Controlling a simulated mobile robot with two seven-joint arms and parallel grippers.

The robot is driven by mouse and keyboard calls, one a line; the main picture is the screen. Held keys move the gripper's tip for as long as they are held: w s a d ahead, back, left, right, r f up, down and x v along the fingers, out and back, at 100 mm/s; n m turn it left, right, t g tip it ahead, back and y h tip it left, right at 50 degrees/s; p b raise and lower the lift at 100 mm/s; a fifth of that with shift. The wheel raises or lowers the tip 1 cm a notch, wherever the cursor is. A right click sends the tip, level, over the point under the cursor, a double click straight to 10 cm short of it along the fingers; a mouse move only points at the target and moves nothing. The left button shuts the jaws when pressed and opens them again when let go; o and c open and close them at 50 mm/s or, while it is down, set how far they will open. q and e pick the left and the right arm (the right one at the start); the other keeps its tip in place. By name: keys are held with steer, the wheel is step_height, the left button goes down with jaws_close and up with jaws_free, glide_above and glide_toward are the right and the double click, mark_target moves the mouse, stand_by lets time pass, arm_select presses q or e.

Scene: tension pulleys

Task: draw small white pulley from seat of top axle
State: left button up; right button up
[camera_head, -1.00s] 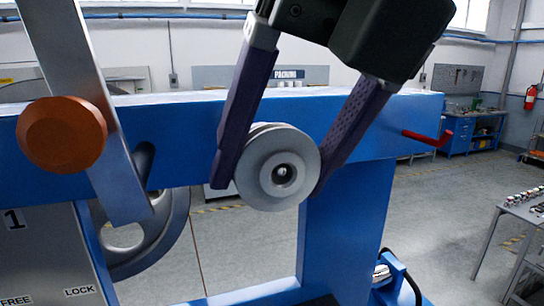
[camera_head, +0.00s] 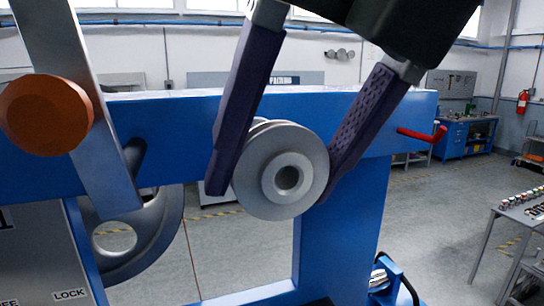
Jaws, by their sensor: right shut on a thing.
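The small white pulley (camera_head: 253,178) is a pale grey-white grooved wheel with a raised hub. It shows in the head view in front of the blue beam, with its face toward me. My right gripper (camera_head: 272,188) comes down from the top and is shut on the pulley, one dark finger at each side of its rim. The hub bore looks hollow, and no axle end shows in it. The top axle and its seat are hidden behind the pulley. My left gripper is not in view.
The blue frame (camera_head: 180,121) spans the view. An orange knob (camera_head: 45,114) on a grey metal lever (camera_head: 108,172) stands at the left, with a large grey wheel (camera_head: 170,220) behind. A red handle (camera_head: 420,134) juts from the beam's right end. A parts table (camera_head: 510,215) is far right.

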steer(key=shift+s, duration=0.1)
steer(key=shift+s+d+b, duration=0.15)
steer(key=shift+s+b, duration=0.2)
steer(key=shift+s, duration=0.05)
steer(key=shift+s+d, duration=0.2)
steer(key=shift+s, duration=0.35)
